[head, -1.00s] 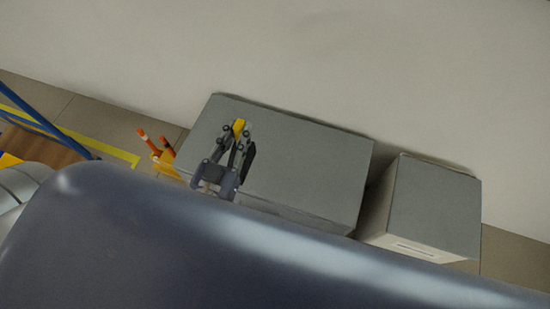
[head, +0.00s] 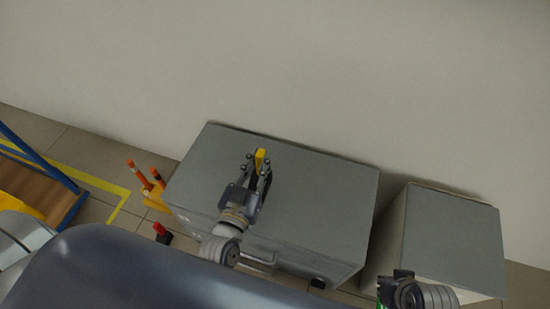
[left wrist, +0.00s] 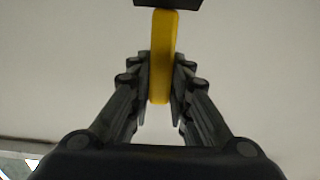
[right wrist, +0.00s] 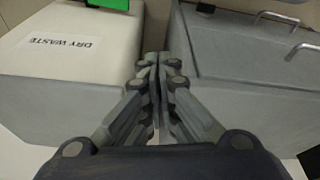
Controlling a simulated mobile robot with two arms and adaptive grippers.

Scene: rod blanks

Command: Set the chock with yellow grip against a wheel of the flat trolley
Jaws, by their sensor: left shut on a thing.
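My left gripper (head: 262,168) is shut on the yellow grip (head: 261,157) of the chock, held over the large grey chest. In the left wrist view the yellow grip (left wrist: 163,55) stands between the fingers, with a black part (left wrist: 168,3) of the chock at the top edge; the rest is out of frame. The flat trolley (head: 35,190), with a brown deck and blue frame, is at the left edge of the head view; its wheels are not visible. My right gripper (right wrist: 158,90) is shut and empty, in front of the bins.
The large grey chest (head: 320,190) and the smaller bin (head: 450,230), labelled DRY WASTE (right wrist: 55,42), stand along the wall. Orange posts with yellow bases (head: 152,185) and a red-topped object (head: 162,232) stand left of the chest. Yellow tape (head: 95,182) marks the floor near the trolley.

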